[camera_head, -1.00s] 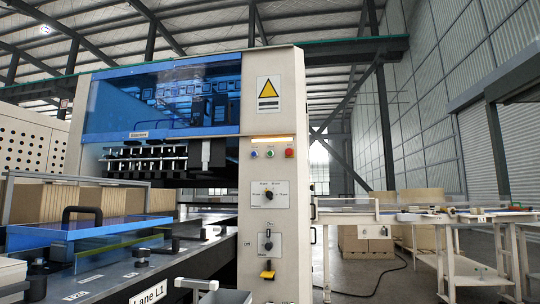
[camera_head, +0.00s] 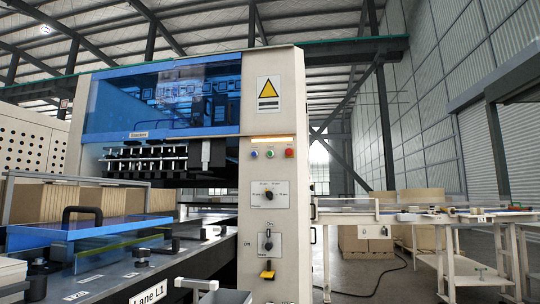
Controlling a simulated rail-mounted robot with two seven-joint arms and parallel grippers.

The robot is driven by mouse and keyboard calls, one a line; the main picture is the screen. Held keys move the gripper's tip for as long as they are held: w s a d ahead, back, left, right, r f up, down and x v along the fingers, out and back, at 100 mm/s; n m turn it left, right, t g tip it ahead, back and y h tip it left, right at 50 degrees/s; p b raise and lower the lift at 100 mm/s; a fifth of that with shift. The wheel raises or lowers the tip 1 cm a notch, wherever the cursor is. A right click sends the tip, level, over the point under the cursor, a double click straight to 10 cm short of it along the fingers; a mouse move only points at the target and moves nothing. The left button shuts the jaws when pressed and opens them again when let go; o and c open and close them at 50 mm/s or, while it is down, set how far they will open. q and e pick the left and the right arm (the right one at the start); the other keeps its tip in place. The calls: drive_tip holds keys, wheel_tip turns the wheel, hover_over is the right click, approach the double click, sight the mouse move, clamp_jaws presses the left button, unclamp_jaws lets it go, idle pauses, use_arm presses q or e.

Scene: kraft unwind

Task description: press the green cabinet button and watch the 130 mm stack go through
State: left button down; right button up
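A tall cream cabinet column (camera_head: 272,215) stands in the middle. Below its yellow warning sign are three small buttons: a blue one (camera_head: 254,154), the green button (camera_head: 270,154) and a red one (camera_head: 289,153). A lit amber strip (camera_head: 272,140) runs above them. Brown stacks (camera_head: 35,197) stand at the left behind a blue, clear-sided guard; I cannot tell which is the 130 mm stack. Neither of my grippers can be made out, and nothing is seen touching the green button.
A black selector knob (camera_head: 269,195) and a lower switch (camera_head: 267,241) with a yellow tab sit on the column. The blue guard (camera_head: 85,232) with a black handle is at the left. A conveyor table (camera_head: 440,217) stands at the right.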

drive_tip(key=shift+d, duration=0.15)
idle(0.5)
wheel_tip(320, 180, up, 74)
drive_tip(key=p, duration=7.4)
